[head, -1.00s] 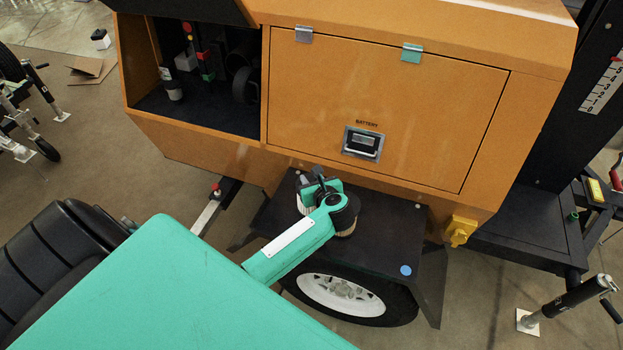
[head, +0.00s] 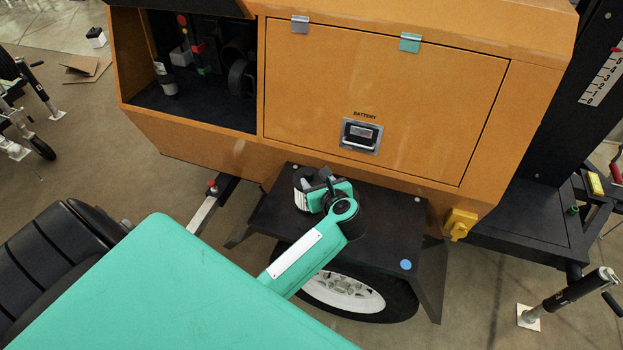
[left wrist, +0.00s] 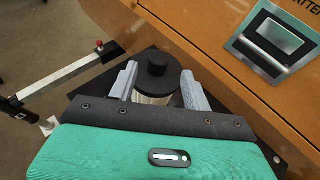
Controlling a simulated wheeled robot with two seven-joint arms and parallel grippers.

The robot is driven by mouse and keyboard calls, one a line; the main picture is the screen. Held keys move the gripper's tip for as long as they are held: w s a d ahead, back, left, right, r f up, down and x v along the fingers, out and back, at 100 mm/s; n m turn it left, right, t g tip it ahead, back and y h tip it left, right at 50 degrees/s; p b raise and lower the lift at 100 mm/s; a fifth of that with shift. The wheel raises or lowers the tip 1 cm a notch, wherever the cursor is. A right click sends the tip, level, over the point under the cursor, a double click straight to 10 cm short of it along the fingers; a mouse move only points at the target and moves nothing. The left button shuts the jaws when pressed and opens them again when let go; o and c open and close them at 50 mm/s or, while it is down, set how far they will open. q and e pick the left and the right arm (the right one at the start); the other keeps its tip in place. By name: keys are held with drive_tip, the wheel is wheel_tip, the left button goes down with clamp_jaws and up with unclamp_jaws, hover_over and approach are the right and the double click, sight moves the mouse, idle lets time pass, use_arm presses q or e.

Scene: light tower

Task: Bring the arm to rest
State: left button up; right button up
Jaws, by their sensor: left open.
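My left arm comes in over the black fender of the orange machine. My left gripper (head: 318,180) is open, low over the fender top (head: 385,225). In the left wrist view the gripper (left wrist: 160,85) has its two grey fingers apart, one on each side of a pale cylinder with a black round cap (left wrist: 158,68). I cannot tell whether the fingers touch it. In the head view a pale labelled item (head: 299,200) shows beside the gripper, partly hidden by it. My right gripper is not in view.
The orange housing with its closed battery door (head: 385,105) rises just behind the fender. An open compartment (head: 205,110) is at its left. A wheel (head: 345,292) is below, a yellow box (head: 460,223) at right. A jack stand (head: 565,295) stands on the floor.

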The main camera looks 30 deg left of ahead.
use_arm(q)
drive_tip(key=b+v, duration=0.1)
drive_tip(key=v, duration=0.6)
drive_tip(key=d+r+m+t+h, duration=0.35)
drive_tip(key=r+m+t, duration=0.35)
drive_tip(key=m, duration=0.3)
drive_tip(key=d+r+m+t+h, duration=0.35)
drive_tip(key=r+m+t, duration=0.4)
drive_tip(key=m, duration=0.25)
drive_tip(key=s+d+f+m+g+h, duration=0.4)
drive_tip(key=m+h, duration=0.2)
drive_tip(key=m, duration=0.5)
drive_tip(key=s+d+f+m+g+h, duration=0.35)
drive_tip(key=m+h, duration=0.25)
drive_tip(key=m, duration=0.4)
drive_tip(key=s+a+f+m+g+y, duration=0.4)
drive_tip(key=s+a+f+g, duration=0.2)
drive_tip(key=s, duration=0.2)
drive_tip(key=s+a+f+m+g+y, duration=0.45)
drive_tip(key=s+a+f, duration=0.2)
drive_tip(key=s, duration=0.25)
wheel_tip(320, 180, down, 32)
drive_tip(key=d+g, duration=0.1)
drive_tip(key=g, duration=0.1)
drive_tip(key=s+a+f+g, duration=0.1)
drive_tip(key=s+a+f, duration=0.2)
drive_tip(key=s+f, duration=1.6)
drive_tip(key=shift+a+h, duration=0.15)
drive_tip(key=shift+h, duration=0.2)
